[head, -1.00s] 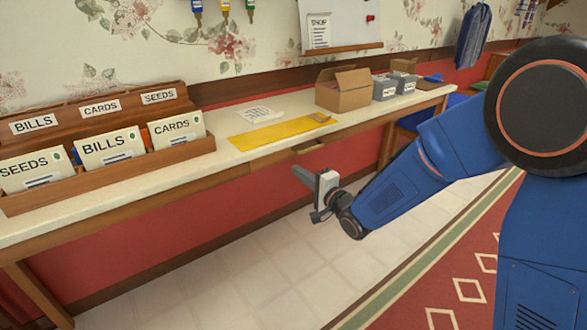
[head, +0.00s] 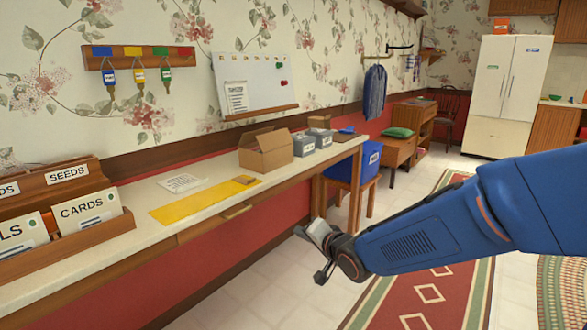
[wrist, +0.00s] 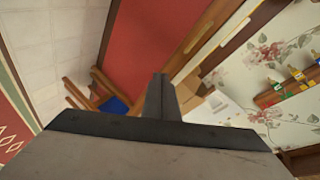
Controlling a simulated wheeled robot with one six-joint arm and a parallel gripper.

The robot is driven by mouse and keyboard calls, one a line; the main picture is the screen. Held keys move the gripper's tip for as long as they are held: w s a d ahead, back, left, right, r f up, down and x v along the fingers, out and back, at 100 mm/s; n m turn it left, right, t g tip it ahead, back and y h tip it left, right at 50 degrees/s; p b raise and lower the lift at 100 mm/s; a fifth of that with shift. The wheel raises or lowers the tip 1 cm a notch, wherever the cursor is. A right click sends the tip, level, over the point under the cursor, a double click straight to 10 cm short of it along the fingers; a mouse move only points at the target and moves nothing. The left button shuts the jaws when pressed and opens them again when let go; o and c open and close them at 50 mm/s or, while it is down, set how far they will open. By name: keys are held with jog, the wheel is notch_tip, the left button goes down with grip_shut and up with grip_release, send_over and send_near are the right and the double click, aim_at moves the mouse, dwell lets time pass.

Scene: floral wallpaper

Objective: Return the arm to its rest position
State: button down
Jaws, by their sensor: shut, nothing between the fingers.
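My blue arm reaches in from the right in the head view and ends at my gripper (head: 308,232), which is in the air in front of the long counter (head: 110,258). The gripper is apart from the counter and holds nothing. In the wrist view the fingers of my gripper (wrist: 160,85) are together, pointing away over a tilted view of the floor, red wall and counter edge.
On the counter are a wooden sorter (head: 125,218) with labelled envelopes, a yellow mat (head: 195,202), a cardboard box (head: 266,152) and grey bins (head: 304,145). The tiled floor and red rug (head: 425,295) are clear.

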jog(key=s+d+r+n+g+h, duration=0.1)
jog(key=s+d+g+h, duration=0.15)
jog(key=s+d, duration=0.6)
jog(key=s+d+n+g+h, duration=0.1)
jog(key=s+d+n+h, duration=0.3)
jog(key=d, duration=0.7)
jog(key=s+d+f+g, duration=0.1)
jog(key=s+d+g, duration=0.1)
jog(key=s, duration=0.8)
jog(key=s+d+g, duration=0.2)
jog(key=s+d, duration=0.3)
jog(key=s, duration=0.6)
jog(key=shift+d+f+n, duration=0.2)
jog(key=shift+f+n, duration=0.2)
jog(key=shift+h, duration=0.25)
